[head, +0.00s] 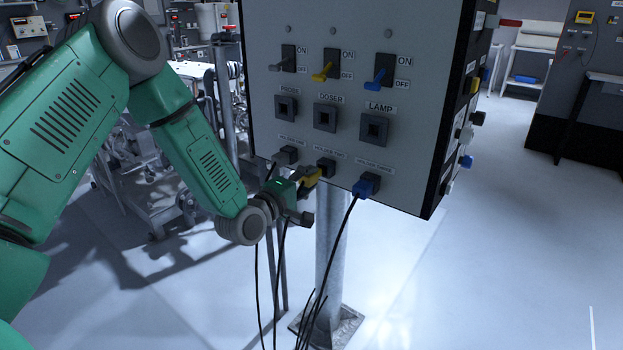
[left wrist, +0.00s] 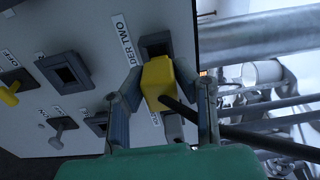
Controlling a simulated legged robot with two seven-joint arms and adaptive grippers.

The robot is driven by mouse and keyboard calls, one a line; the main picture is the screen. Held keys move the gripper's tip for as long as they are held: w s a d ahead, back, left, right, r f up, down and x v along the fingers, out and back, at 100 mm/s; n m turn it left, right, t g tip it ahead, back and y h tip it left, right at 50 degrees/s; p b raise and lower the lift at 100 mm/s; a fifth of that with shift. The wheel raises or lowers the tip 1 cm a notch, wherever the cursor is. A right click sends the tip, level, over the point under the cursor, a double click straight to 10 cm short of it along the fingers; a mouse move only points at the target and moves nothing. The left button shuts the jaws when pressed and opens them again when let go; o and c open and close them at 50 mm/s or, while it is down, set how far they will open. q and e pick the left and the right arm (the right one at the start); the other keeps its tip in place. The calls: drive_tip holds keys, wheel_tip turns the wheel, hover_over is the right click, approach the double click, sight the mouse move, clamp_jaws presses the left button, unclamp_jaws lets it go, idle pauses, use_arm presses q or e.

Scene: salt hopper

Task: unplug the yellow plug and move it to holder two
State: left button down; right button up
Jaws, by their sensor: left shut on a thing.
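The yellow plug (head: 308,176) is between the fingers of my left gripper (head: 302,184), low in front of the panel. In the left wrist view the fingers are shut around the yellow plug (left wrist: 158,80), and its black cord trails to the lower right. Holder two (head: 326,167) is a dark square block on the panel's bottom row. In the left wrist view, holder two (left wrist: 155,43) shows just beyond the plug, its lower part hidden. I cannot tell whether they touch. The doser socket (head: 325,117) above is empty. My right gripper is not in view.
The blue plug (head: 367,186) sits at holder three, right of the yellow plug. A grey plug (head: 286,156) sits at the left holder. The panel (head: 420,150) stands on a metal post (head: 330,240), with black cords hanging beside it. Floor at right is clear.

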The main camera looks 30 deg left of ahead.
use_arm(q)
drive_tip(key=shift+d+r, duration=0.15)
drive_tip(key=shift+d, duration=0.25)
idle(0.3)
drive_tip(key=shift+w+b, duration=0.5)
drive_tip(key=shift+w, duration=0.9)
idle(1.1)
drive_tip(key=c, duration=1.2)
unclamp_jaws()
drive_tip(key=o, duration=0.5)
drive_tip(key=shift+s, duration=0.1)
